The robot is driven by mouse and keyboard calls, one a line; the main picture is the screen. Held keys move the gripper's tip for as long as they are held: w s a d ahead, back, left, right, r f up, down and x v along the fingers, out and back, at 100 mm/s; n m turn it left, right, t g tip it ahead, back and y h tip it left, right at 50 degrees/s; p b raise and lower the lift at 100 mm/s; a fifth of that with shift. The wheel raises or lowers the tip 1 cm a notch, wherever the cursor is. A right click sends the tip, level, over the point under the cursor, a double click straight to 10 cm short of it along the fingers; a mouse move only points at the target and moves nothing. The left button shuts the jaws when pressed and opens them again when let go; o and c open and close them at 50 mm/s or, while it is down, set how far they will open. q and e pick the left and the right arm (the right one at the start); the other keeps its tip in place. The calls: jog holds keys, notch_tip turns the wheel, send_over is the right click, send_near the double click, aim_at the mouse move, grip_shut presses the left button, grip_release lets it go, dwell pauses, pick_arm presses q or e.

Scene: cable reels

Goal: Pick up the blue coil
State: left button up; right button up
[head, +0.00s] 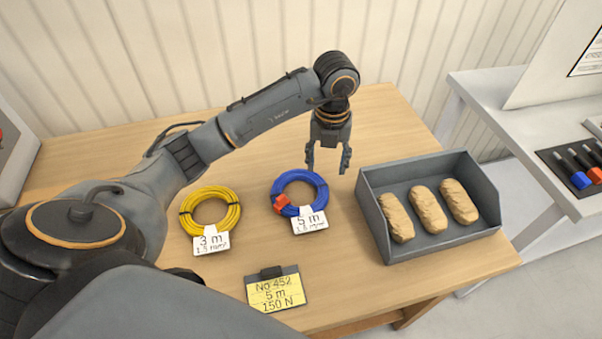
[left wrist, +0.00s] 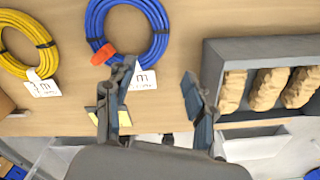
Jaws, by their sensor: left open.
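The blue coil (head: 321,195) lies flat on the wooden table, with an orange-red clip on its left side and a white "5 m" tag at its front. It also shows at the top of the left wrist view (left wrist: 164,30). My left gripper (head: 328,168) is open and empty, above and behind the right part of the coil, apart from it. In the left wrist view its two fingers (left wrist: 158,98) stand spread, one overlapping the coil's tag. My right gripper is not in view.
A yellow coil (head: 187,213) with a "3 m" tag lies to the left. A grey tray (head: 440,247) with three bread-like brown pieces stands to the right. A yellow card (head: 275,293) stands in front. Bare table lies behind the coils.

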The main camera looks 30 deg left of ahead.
pick_arm(q)
send_over(323, 193)
notch_tip(323, 193, down, 5)
jog(key=shift+d+r+p, duration=0.1)
jog(key=shift+d+p, duration=0.05)
jog(key=shift+p, duration=0.3)
jog(key=shift+f, duration=0.6)
notch_tip(323, 193, down, 4)
jog(key=shift+f+p, duration=0.15)
jog(key=shift+p, duration=0.95)
jog(key=shift+f, duration=0.4)
jog(key=shift+c, duration=0.3)
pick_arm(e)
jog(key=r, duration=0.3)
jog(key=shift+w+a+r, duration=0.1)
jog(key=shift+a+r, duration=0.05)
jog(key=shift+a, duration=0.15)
pick_arm(q)
grip_shut()
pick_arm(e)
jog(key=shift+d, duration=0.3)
